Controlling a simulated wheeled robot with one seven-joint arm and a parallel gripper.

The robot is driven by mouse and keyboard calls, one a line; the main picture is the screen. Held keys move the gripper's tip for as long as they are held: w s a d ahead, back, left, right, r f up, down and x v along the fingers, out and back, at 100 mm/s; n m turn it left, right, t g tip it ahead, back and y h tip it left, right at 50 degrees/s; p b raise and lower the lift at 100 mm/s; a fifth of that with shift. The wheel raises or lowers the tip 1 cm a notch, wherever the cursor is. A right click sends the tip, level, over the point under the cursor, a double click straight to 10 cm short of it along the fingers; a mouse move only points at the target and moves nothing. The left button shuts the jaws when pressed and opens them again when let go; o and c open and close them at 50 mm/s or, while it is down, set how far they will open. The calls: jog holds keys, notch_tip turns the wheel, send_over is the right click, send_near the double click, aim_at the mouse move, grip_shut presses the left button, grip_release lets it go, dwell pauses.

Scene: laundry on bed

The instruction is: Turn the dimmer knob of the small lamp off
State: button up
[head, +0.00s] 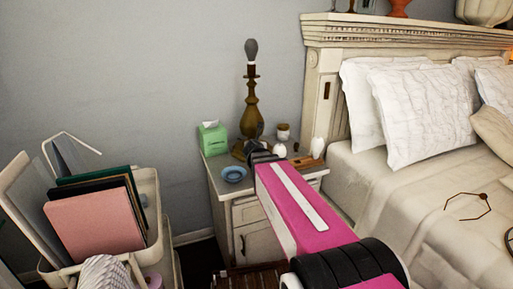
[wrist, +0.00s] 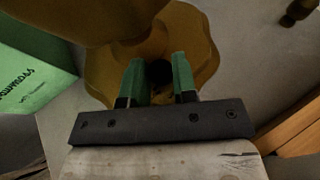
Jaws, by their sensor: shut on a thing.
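The small lamp (head: 251,103) stands on the nightstand, with a brownish-gold turned stem and a bare grey bulb that shows no glow. Its scalloped base (wrist: 208,50) fills the upper middle of the wrist view. A dark dimmer knob (wrist: 159,72) sits low on the base. My gripper (wrist: 159,82) has its two green fingers on either side of the knob and is shut on it. In the head view my pink arm reaches to the lamp's base, and my gripper (head: 256,152) hides part of the base and the knob.
A green tissue box (head: 212,139) stands left of the lamp, close to my gripper; a blue dish (head: 234,174) lies in front. A small jar (head: 283,131) and white items are right of it on the nightstand (head: 217,186). The bed is farther right.

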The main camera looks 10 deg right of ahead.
jog(key=shift+n+y, duration=1.1)
jog(key=shift+y, duration=0.2)
jog(key=o, duration=0.9)
jog(key=shift+c, duration=0.2)
